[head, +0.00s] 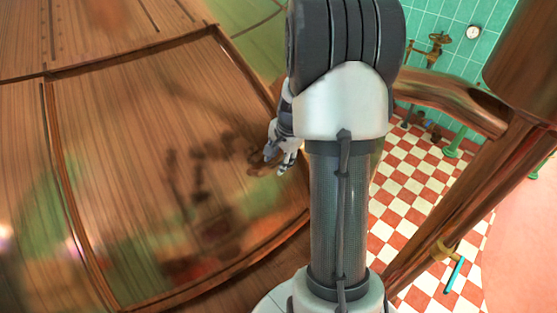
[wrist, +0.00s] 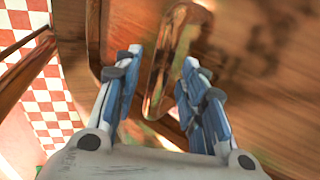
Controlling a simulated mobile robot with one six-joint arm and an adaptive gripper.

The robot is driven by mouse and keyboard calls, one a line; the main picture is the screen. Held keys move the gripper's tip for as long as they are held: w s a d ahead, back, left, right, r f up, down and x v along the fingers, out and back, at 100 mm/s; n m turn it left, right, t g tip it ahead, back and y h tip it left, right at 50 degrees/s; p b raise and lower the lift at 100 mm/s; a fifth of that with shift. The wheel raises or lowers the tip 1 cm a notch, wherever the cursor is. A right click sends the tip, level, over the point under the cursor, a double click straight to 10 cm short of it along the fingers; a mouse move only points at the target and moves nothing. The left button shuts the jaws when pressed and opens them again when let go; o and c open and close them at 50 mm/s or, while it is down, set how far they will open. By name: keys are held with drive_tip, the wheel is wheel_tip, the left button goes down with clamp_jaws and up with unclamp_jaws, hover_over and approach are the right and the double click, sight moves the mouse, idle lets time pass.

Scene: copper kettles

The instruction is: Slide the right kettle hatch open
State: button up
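The kettle hatch (head: 130,140) is a large curved copper panel with a raised rim, filling the left of the head view. It looks closed there, though my arm covers part of its right side. In the wrist view, an upright copper handle (wrist: 160,85) stands on the copper surface. My gripper (wrist: 163,57) is open, with one blue-and-white finger on each side of the handle. I cannot tell whether either finger touches it. In the head view my gripper (head: 276,164) is at the hatch's right part, partly behind my arm, and the handle is not clear.
A copper pipe (head: 455,98) and a slanted copper beam (head: 440,215) stand right of my arm. Beyond them is a red-and-white checkered floor (head: 400,185) and a green tiled wall (head: 425,25) with a gauge (head: 473,32). A pink surface (head: 525,240) is at far right.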

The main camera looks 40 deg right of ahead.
drive_tip(key=shift+c, duration=0.2)
clamp_jaws()
idle(0.3)
idle(0.3)
